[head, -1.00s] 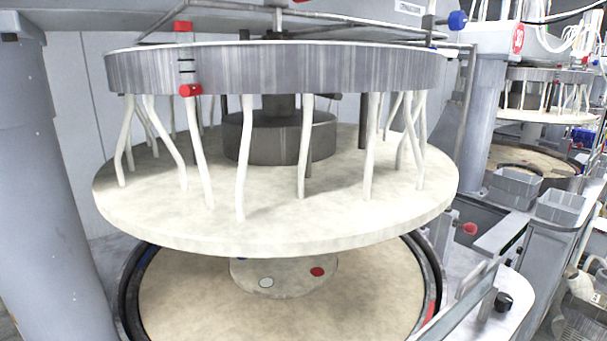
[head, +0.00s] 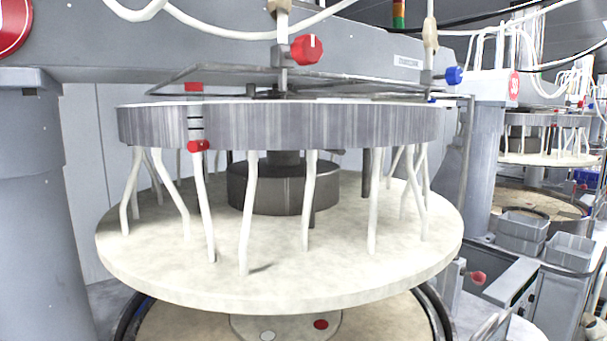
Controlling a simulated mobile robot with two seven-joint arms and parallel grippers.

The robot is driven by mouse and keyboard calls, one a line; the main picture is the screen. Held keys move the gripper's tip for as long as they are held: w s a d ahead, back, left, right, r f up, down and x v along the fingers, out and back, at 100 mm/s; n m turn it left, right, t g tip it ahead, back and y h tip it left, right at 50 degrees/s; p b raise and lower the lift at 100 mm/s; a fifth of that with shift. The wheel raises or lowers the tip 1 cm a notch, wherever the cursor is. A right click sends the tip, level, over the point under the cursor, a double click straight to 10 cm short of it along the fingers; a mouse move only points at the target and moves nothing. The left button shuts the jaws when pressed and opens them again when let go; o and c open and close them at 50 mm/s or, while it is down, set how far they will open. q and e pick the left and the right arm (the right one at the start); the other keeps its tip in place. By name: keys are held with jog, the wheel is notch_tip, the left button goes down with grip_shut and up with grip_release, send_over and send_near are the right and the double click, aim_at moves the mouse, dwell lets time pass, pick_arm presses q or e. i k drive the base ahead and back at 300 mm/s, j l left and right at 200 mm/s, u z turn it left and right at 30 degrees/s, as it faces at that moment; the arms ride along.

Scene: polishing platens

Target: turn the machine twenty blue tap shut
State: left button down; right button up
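A blue tap (head: 453,75) sits on a pale vertical pipe at the upper right of the near machine, in the head view. Neither of my grippers shows in the view.
A grey ring (head: 290,127) with white hoses hangs over a round pale platen (head: 280,265). A grey column (head: 35,200) stands at the left. Grey bins (head: 570,252) and a second machine (head: 545,160) are at the right.

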aim_at(453, 76)
jog(key=i+l+u, duration=0.15)
jog(key=l+u, duration=0.15)
jog(key=l, duration=0.2)
jog(key=i+l+u, duration=0.1)
jog(key=l+u, duration=0.15)
jog(key=l, duration=0.2)
jog(key=l+u, duration=0.3)
jog(key=l, duration=0.2)
